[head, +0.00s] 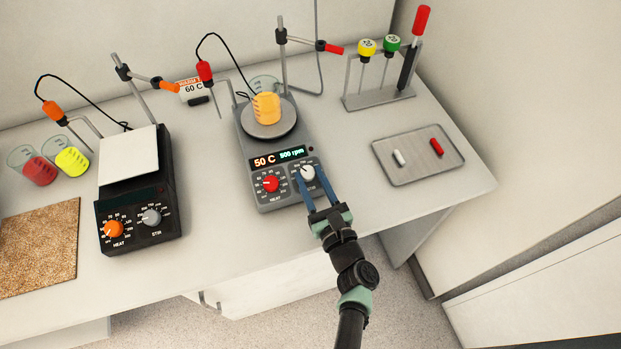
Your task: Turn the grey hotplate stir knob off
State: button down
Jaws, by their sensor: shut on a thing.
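The grey hotplate (277,145) stands in the middle of the bench, with a beaker of orange liquid (266,107) on its round plate. Its display (278,158) is lit and reads 50 C and what looks like 500 rpm. The red heat knob (270,184) is at the left of its front panel. The pale stir knob (307,172) is at the right. My gripper (311,180) reaches in from the front right, its two blue fingers shut on the stir knob. The fingers hide part of the dial around the knob.
A black hotplate (165,200) with orange and grey knobs stands to the left. A metal tray (415,173) with a white and a red bar lies to the right. A rack (380,97) stands behind it. Clamp stands and cables rise behind the hotplates. The bench front right is clear.

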jog(key=n+y, duration=0.1)
jog(key=n+g+y+b, duration=0.2)
jog(key=shift+w+d+f+y, duration=0.15)
jog(key=shift+w+d+y, duration=0.05)
jog(key=shift+d+y, duration=0.1)
jog(key=n+g+y+b, duration=0.2)
jog(key=n+b, duration=0.1)
jog(key=shift+w+d+f+n+g+y, duration=0.15)
jog(key=shift+d+n+g+y, duration=0.05)
jog(key=shift+n+g+y, duration=0.1)
jog(key=n+g+b, duration=0.1)
jog(key=b, duration=0.1)
jog(key=n+g+y+b, duration=0.1)
jog(key=n+g+b, duration=0.1)
jog(key=n+g+y+b, duration=0.1)
jog(key=b, duration=0.1)
jog(key=shift+w+d+g, duration=0.1)
jog(key=shift+w+g, duration=0.15)
jog(key=shift+g, duration=0.15)
jog(key=shift+r+n+g+y+b, duration=0.35)
jog(key=shift+n+g+y+b, duration=0.15)
jog(key=shift+n+g+b, duration=0.6)
jog(key=shift+r, duration=0.1)
jog(key=shift+c, duration=2.2)
grip_release()
